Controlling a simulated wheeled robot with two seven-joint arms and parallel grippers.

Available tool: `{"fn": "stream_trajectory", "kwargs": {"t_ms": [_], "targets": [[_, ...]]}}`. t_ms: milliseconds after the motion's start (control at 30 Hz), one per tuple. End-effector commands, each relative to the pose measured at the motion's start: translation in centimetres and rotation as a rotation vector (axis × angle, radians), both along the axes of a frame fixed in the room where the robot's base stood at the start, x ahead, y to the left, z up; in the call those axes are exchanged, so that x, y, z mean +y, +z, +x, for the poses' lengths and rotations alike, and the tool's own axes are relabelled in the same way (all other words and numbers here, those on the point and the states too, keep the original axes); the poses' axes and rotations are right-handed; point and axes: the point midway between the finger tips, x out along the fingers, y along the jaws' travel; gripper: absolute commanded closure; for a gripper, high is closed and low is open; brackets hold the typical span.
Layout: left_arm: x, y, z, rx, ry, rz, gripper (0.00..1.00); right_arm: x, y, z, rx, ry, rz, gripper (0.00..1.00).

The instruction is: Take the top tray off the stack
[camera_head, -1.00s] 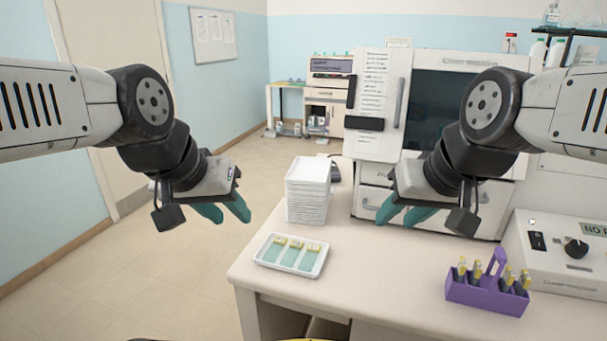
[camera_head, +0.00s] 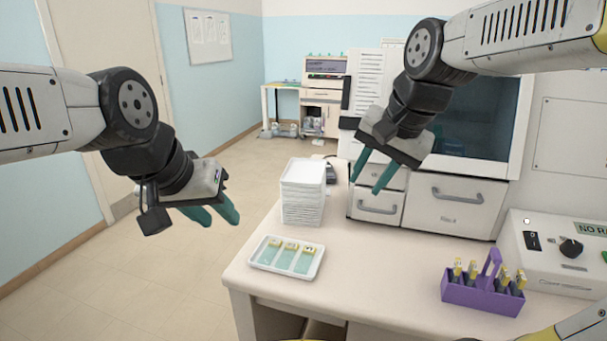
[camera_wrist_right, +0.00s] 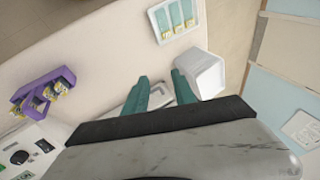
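A stack of white trays (camera_head: 303,192) stands at the left back of the bench. Its top tray (camera_head: 303,171) is level and empty as far as I can see. In the right wrist view the stack (camera_wrist_right: 200,74) is beyond the fingertips, close to one of them. My right gripper (camera_head: 366,182) is open and empty, to the right of the stack and apart from it, with teal fingers pointing down; they also show in the right wrist view (camera_wrist_right: 161,85). My left gripper (camera_head: 222,219) hangs off the bench's left side, empty, its fingers a little apart.
A white tray with several slides (camera_head: 287,254) lies in front of the stack. A purple rack (camera_head: 483,296) with several yellow-topped items stands at the right. A white machine with drawers (camera_head: 447,203) is behind. The bench middle (camera_head: 375,260) is clear.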

Motion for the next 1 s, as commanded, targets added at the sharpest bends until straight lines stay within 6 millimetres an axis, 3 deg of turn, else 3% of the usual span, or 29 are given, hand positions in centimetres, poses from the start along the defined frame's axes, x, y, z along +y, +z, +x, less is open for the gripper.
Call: {"fn": "stream_trajectory", "kwargs": {"t_ms": [33, 200, 433, 633, 1000], "targets": [[0.0, 0.0, 0.0, 0.000, 0.000, 0.000, 0.64, 1.0, 0.2, 2.2, 0.058, -0.091, 0.032, 0.68], [0.0, 0.0, 0.0, 0.000, 0.000, 0.000, 0.64, 4.2, 0.3, 8.4, 0.220, -0.477, 0.111, 0.68], [0.0, 0.0, 0.0, 0.000, 0.000, 0.000, 0.64, 9.7, -1.3, 15.1, 0.316, -0.976, 0.143, 0.68], [0.0, 0.0, 0.0, 0.000, 0.000, 0.000, 0.64, 12.6, -2.4, 17.5, 0.312, -1.209, 0.153, 0.68], [0.0, 0.0, 0.0, 0.000, 0.000, 0.000, 0.64, 12.9, -5.8, 18.3, 0.310, -1.250, 0.157, 0.68]]}}
